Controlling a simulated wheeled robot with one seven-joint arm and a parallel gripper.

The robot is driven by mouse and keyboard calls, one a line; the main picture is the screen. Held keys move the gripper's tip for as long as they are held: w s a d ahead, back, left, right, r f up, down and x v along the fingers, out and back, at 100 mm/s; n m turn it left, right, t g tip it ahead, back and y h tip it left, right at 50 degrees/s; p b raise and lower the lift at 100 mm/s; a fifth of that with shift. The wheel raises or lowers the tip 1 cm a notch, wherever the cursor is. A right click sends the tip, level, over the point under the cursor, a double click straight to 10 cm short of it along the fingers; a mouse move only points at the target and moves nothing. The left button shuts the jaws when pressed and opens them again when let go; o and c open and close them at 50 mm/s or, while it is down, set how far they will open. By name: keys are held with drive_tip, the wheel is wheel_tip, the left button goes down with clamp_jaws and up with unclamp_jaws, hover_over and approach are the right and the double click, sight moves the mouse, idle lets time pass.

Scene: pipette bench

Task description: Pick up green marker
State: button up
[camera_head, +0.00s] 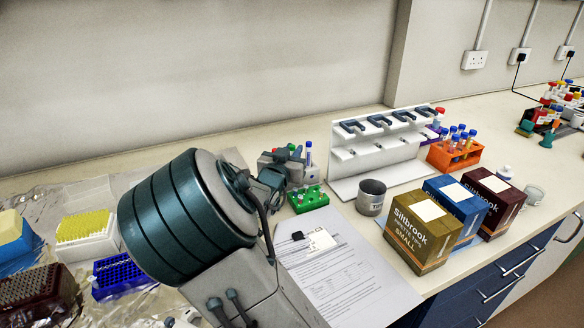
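I cannot clearly make out a green marker. Small green and red tips (295,150) show just behind my gripper, but I cannot tell whether one is the marker. My gripper (302,172) is over the bench at the picture's middle, above and behind a small green rack (309,200). A blue-capped tube (308,152) stands right beside it. The fingers are small and partly hidden by my wrist, so I cannot tell whether they hold anything.
A grey mug (370,198), a white pipette stand (372,165) and an orange tube rack (455,152) stand to the right. Several boxes, including a brown one (422,232), line the front edge. Papers (345,280) lie in front. Tip racks (88,238) are left.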

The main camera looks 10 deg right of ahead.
drive_tip(key=shift+c, duration=0.4)
clamp_jaws()
drive_tip(key=shift+r, duration=0.1)
wheel_tip(320, 180, up, 10)
drive_tip(key=shift+p, duration=1.1)
